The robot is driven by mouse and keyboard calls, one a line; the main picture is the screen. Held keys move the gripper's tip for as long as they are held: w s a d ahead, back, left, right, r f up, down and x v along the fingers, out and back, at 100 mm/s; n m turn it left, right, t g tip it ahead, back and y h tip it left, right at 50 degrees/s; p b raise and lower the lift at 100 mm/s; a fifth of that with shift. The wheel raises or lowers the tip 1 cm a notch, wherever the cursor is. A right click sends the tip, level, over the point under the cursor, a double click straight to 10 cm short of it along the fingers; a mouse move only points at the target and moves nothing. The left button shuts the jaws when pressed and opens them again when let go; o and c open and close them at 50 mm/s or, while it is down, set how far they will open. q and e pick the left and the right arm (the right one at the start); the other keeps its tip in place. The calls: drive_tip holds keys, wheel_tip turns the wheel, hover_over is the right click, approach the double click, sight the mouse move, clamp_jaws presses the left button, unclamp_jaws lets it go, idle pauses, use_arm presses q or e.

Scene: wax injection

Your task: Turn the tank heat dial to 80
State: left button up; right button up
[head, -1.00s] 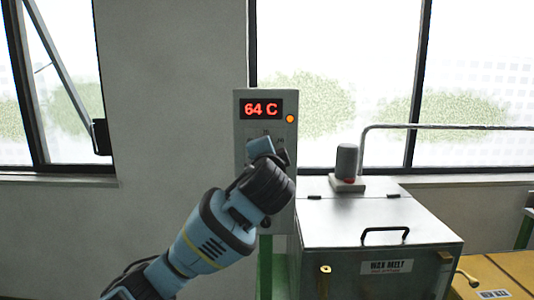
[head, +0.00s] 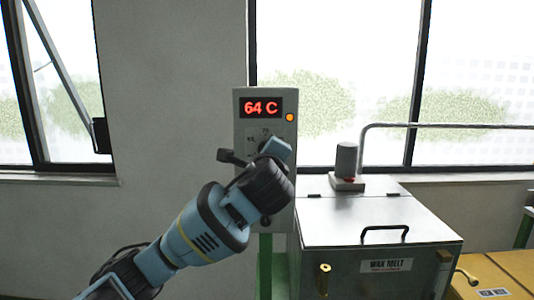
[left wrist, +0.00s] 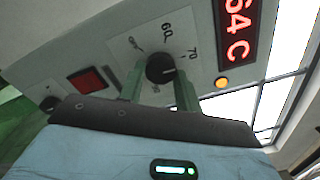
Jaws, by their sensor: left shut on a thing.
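The tank heat dial, a round black knob (left wrist: 160,68), sits on a pale scale plate with the numbers 60 and 70 legible in the left wrist view. A short white mark on the knob points to the right of that picture, near the 70 side. My left gripper (left wrist: 159,88) has one green finger on each side of the knob and is shut on it. In the head view my left gripper (head: 252,153) is at the front of the grey control box (head: 283,215) and hides most of the dial. The red display (head: 262,108) reads 64 C. My right gripper is out of view.
An orange lamp (head: 290,117) is lit beside the display. A red square switch (left wrist: 87,80) is on the panel in the left wrist view. The metal wax melt tank (head: 340,229) with a lid handle stands right of the box. Bare wall lies left.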

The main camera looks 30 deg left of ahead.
use_arm(q)
drive_tip(key=m, duration=1.1)
drive_tip(key=shift+a+f, duration=0.1)
drive_tip(key=shift+f, duration=0.05)
idle(0.3)
drive_tip(key=o, duration=1)
drive_tip(key=shift+c, duration=0.2)
drive_tip(key=shift+s, duration=0.1)
drive_tip(key=v, duration=0.7)
drive_tip(key=shift+s, duration=0.35)
